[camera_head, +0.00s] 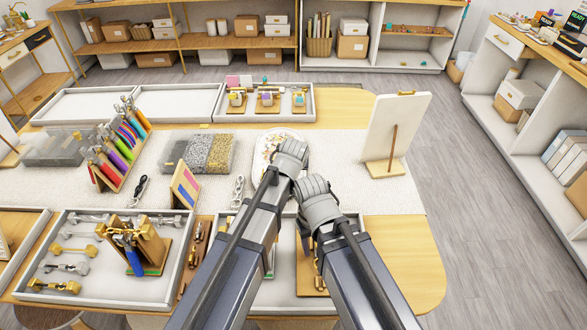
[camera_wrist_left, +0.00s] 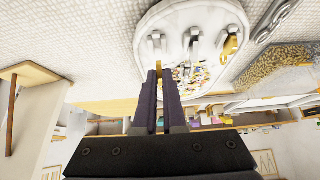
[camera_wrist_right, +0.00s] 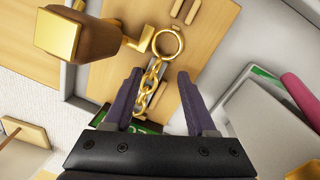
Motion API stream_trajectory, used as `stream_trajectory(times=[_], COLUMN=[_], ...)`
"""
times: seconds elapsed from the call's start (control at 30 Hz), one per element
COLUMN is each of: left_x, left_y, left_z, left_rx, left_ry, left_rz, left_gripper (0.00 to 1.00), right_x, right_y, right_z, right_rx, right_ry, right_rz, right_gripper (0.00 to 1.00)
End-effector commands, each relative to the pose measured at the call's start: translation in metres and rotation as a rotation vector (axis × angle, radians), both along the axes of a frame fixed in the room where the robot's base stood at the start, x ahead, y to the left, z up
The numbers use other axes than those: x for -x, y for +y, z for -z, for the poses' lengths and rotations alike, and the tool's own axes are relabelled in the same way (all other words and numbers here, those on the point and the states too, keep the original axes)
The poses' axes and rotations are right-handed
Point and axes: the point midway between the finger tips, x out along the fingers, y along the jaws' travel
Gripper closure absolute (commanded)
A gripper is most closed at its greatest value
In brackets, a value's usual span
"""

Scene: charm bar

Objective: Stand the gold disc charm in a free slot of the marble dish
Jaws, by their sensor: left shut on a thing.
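The marble dish (camera_head: 261,146) is a pale dish on the mat. In the left wrist view the dish (camera_wrist_left: 205,10) has several slots along its rim area and a pile of small gold and coloured pieces. My left gripper (camera_head: 292,150) is over the dish; its fingers (camera_wrist_left: 159,72) are shut on the gold disc charm (camera_wrist_left: 157,42), of which only a thin gold part shows at the fingertips, by a slot. I cannot tell how deep it sits. Two neighbouring slots show a silver charm (camera_wrist_left: 193,42) and a gold charm (camera_wrist_left: 231,44). My right gripper (camera_wrist_right: 160,82) is open.
A gold chain with a ring (camera_wrist_right: 168,44) hangs from a wooden stand between my right fingers, not gripped. A white panel on an easel (camera_head: 397,125) stands right of the dish. A divided tray of beads (camera_head: 205,152) lies left.

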Motion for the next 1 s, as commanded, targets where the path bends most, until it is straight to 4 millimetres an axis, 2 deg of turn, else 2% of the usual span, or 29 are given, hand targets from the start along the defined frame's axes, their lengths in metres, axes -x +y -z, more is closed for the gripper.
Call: stream_trajectory(times=[0.4, 1.0], left_x=[-0.002, -0.003], left_y=[-0.001, -0.001], left_z=[0.009, 0.012], left_rx=[0.0, -0.001], left_ry=[0.0, 0.001], left_rz=[0.0, 0.001], left_gripper=[1.0, 1.0], right_x=[0.003, 0.003], right_y=[0.001, 0.0], right_z=[0.009, 0.012], right_rx=[-0.008, -0.004], right_ry=[0.008, 0.006], right_rz=[0.0, 0.0], right_gripper=[0.5, 0.5])
